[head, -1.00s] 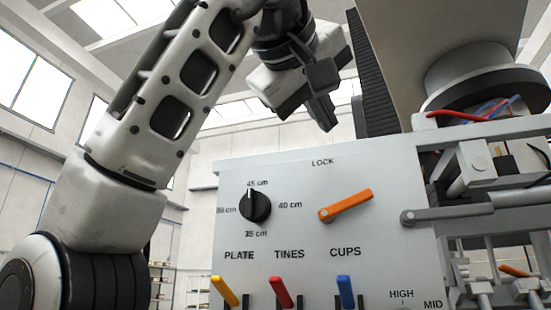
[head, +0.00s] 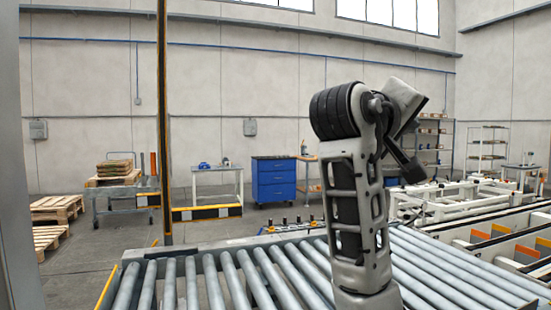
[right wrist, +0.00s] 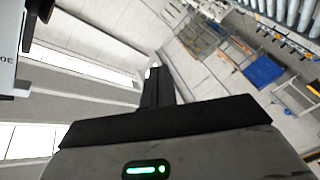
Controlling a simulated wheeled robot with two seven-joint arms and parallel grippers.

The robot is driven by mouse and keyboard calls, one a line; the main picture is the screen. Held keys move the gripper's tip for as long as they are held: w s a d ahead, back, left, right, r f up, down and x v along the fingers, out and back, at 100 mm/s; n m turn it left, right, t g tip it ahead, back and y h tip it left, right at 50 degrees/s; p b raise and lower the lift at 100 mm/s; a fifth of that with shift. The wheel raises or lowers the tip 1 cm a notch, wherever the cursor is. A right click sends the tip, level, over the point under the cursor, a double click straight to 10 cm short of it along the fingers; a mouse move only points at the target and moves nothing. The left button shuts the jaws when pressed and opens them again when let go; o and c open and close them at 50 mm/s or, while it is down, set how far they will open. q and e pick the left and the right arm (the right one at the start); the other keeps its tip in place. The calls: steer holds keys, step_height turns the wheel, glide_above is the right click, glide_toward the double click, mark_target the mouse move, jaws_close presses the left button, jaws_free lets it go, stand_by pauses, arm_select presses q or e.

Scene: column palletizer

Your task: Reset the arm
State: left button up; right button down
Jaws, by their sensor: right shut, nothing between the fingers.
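My right arm stands up in front of the roller conveyor in the head view, bent at the top. My right gripper (head: 413,173) hangs down on the far side of the arm, dark and partly hidden by it. In the right wrist view the gripper fingers (right wrist: 154,75) are together and empty, pointing into open air. My left gripper is not in view. The control panel does not show in the head view; a white surface with part of a printed number (right wrist: 7,62) shows at the left edge of the right wrist view.
A roller conveyor (head: 240,285) spans the foreground. An orange-edged post (head: 164,120) stands left of centre. Behind are a blue drawer cabinet (head: 273,180), a workbench (head: 218,170), a cart with pallets (head: 118,185) and shelves (head: 433,140). White framed machinery (head: 480,200) lies at the right.

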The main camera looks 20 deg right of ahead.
steer(key=w+a+f+n+t+y, duration=0.1)
steer(key=w+a+f+n+y, duration=0.2)
steer(key=f, duration=1.3)
steer(key=a+f+n+t+y, duration=0.1)
steer(key=a+f+n+y, duration=0.2)
steer(key=f, duration=1.3)
steer(key=s+a+f+g+y, duration=0.1)
steer(key=s+a+f+y, duration=0.15)
steer(key=s+f, duration=0.4)
steer(key=s+a+f+g+y, duration=0.1)
steer(key=s+a+f+y, duration=0.15)
steer(key=f, duration=0.65)
steer(key=s+a+f+m+g+y, duration=0.1)
steer(key=s+a+f+g+y, duration=0.2)
steer(key=s, duration=0.6)
steer(key=s+a+f+m+y, duration=0.1)
steer(key=s+a+f+y, duration=0.15)
steer(key=s+f, duration=0.45)
steer(key=w+a+f+n+t+y, duration=0.1)
steer(key=w+a+f+t+y, duration=0.1)
steer(key=w+a+f+t, duration=0.3)
steer(key=shift+a+f+t, duration=0.45)
steer(key=shift+f+t, duration=0.15)
steer(key=shift+f, duration=0.2)
